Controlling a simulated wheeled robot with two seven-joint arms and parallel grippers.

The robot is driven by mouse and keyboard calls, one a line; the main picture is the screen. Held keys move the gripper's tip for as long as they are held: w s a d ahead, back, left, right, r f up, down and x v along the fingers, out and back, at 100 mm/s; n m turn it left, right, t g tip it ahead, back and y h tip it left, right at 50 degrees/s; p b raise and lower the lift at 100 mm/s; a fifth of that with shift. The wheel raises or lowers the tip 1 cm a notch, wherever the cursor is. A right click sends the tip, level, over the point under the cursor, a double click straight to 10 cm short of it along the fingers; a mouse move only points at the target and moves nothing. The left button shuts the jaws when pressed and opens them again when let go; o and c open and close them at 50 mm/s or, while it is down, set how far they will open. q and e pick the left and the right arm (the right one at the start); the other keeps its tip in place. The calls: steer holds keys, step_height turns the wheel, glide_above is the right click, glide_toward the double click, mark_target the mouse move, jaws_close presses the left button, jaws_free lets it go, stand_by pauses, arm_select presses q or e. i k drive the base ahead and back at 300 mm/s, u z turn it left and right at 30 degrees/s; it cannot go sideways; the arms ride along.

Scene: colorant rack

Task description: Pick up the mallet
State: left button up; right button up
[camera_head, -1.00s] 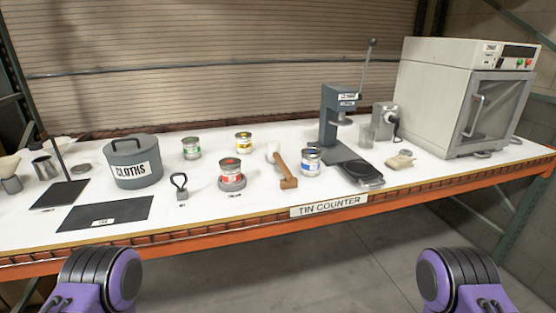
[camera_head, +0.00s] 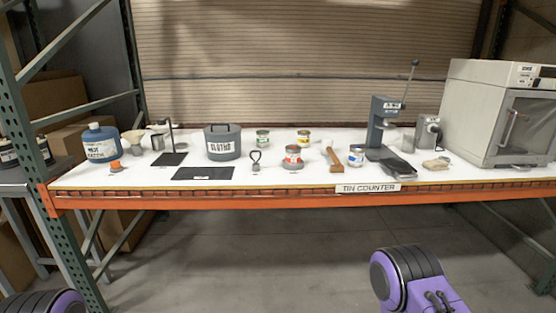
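The mallet (camera_head: 334,160) lies on the white counter (camera_head: 300,176), right of the middle. Its wooden part points toward the front edge and its pale end lies farther back. It sits between a tin with a red label (camera_head: 293,155) and a tin with a blue label (camera_head: 356,156), apart from both. Purple and black parts of my arms show at the bottom left and bottom right, well short of the counter. Neither of my grippers is in view.
A grey lever press (camera_head: 381,125) and a large oven-like cabinet (camera_head: 505,115) stand to the right. A grey CLOTHS pot (camera_head: 222,143) and a blue bottle (camera_head: 101,143) stand to the left. An orange beam (camera_head: 250,202) runs along the front. Bare floor lies before it.

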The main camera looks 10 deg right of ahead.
mark_target(328, 141)
steer(key=u, duration=0.85)
steer(key=k, duration=0.1)
steer(key=z, duration=1.85)
steer(key=i, duration=0.75)
steer(key=z, duration=0.3)
